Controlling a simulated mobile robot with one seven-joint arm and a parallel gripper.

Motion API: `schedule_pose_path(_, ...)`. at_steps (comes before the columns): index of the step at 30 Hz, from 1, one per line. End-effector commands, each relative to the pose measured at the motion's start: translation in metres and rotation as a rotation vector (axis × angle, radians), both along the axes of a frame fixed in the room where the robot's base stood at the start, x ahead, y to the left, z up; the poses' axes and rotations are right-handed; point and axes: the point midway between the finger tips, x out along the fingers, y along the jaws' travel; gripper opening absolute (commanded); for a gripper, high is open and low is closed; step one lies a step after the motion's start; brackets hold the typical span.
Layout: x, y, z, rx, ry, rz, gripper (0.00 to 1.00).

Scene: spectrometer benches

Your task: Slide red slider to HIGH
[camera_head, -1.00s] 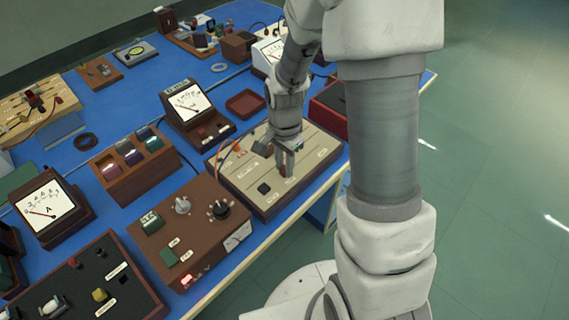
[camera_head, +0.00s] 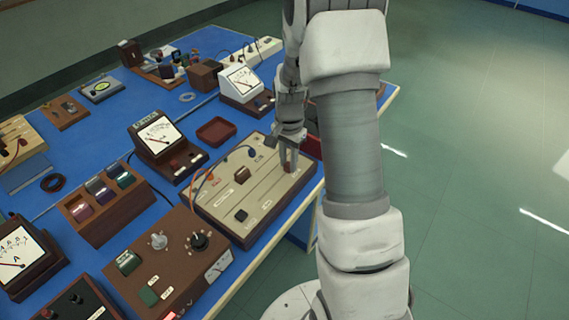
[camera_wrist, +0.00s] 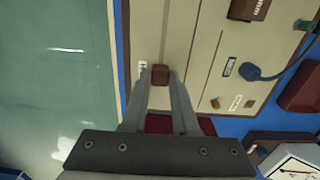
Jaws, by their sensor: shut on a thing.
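The red slider (camera_wrist: 160,75) is a small dark red block on a cream panel (camera_wrist: 215,50) with a narrow track line. My gripper (camera_wrist: 159,80) has its two fingers closed on the sides of this block. In the head view, my gripper (camera_head: 290,165) points down at the far right end of the panel (camera_head: 225,200), and the slider is mostly hidden by the fingers. A small label (camera_wrist: 142,68) lies beside the slider, too small to read.
A dark red box (camera_head: 312,145) is just beyond the panel. A brown control box (camera_head: 175,250) stands to the left. Open floor lies to the right.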

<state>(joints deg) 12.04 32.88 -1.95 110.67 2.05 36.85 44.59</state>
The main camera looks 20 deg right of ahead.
Motion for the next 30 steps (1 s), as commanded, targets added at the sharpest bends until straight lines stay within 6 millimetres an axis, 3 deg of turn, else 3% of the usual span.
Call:
schedule_pose_path(3, 0.003, -0.005, 0.002, -0.008, -0.012, -0.002, 0.0)
schedule_pose_path(4, 0.003, -0.005, 0.002, -0.009, -0.012, -0.002, 0.33)
schedule_pose_path(8, 0.003, -0.004, 0.001, -0.008, -0.01, -0.002, 0.56)
schedule_pose_path(20, 0.002, -0.003, 0.008, -0.005, -0.009, -0.001, 0.57)
schedule_pose_path(23, 0.003, -0.003, 0.022, -0.007, -0.011, -0.001, 0.57)
schedule_pose_path(30, 0.003, -0.003, 0.08, -0.006, -0.013, -0.002, 0.57)
